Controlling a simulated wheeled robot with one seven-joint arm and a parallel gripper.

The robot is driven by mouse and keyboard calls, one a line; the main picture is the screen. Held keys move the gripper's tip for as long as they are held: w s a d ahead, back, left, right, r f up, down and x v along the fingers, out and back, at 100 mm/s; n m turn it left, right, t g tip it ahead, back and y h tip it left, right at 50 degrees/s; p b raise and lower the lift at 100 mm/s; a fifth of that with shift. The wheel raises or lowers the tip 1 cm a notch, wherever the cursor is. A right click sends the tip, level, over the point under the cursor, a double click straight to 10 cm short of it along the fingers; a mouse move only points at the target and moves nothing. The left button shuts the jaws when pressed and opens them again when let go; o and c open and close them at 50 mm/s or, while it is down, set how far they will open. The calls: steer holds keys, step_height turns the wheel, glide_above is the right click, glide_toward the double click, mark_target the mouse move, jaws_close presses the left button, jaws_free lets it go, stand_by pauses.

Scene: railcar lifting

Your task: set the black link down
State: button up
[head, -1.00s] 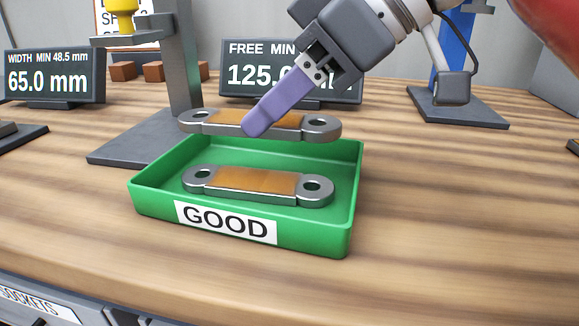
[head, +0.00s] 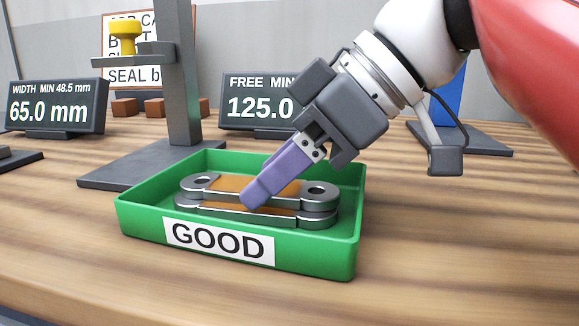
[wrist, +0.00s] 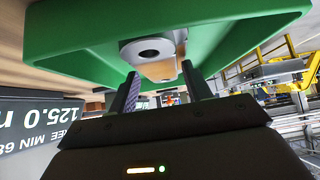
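No link looks black. My gripper (head: 256,193) points down into the green tray (head: 312,253) labelled GOOD, its purple finger across the middle of the upper link (head: 232,184). That link is dark grey metal with round eyes at both ends and an orange-brown middle. It lies flat, right over a similar lower link (head: 193,203) in the tray, and seems to touch it. The far finger is hidden in the head view.
A display reading 65.0 mm (head: 55,107) and another reading 125.0 (head: 258,105) stand behind the tray. A grey stand with a yellow knob (head: 124,40) is close behind its left side. The wooden bench right of the tray is clear.

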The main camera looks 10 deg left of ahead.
steer(key=shift+o, duration=1.1)
steer(key=shift+d+r+p, duration=0.2)
steer(key=shift+r+p, duration=0.15)
steer(key=shift+r, duration=0.15)
steer(key=p+v, duration=0.3)
steer(key=v, duration=0.7)
steer(key=shift+d+r, duration=0.4)
steer(key=shift+d, duration=0.1)
